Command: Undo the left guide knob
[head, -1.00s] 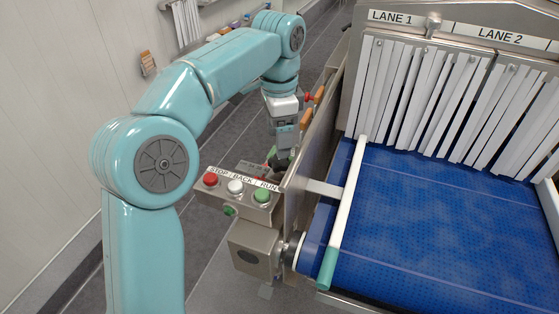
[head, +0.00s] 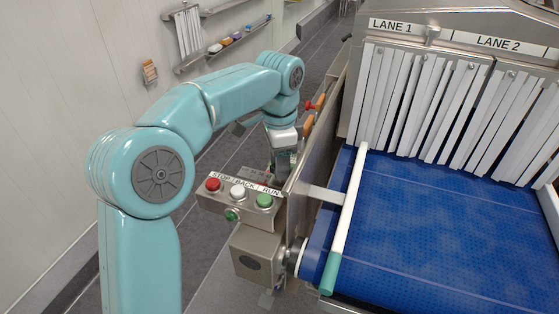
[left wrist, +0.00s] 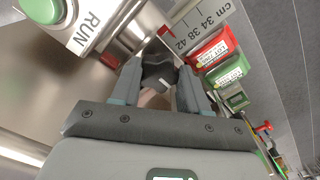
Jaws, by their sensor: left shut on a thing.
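In the left wrist view a dark knob (left wrist: 159,72) sits between the two fingers of my left gripper (left wrist: 160,84). The gripper is shut on it, with a finger on each side. In the head view my left gripper (head: 286,163) points down beside the conveyor's left side wall, just behind the button box; its fingertips and the knob are hard to make out there. The white guide rail (head: 349,203) with a teal end lies along the left side of the blue belt (head: 430,235). My right gripper is not in view.
The button box (head: 249,217) with red, white and green buttons stands close in front of the gripper. The metal side wall (head: 315,170) is on its right. The wrist view shows a cm scale (left wrist: 194,25), a red tag (left wrist: 208,47) and green tags (left wrist: 228,72) nearby.

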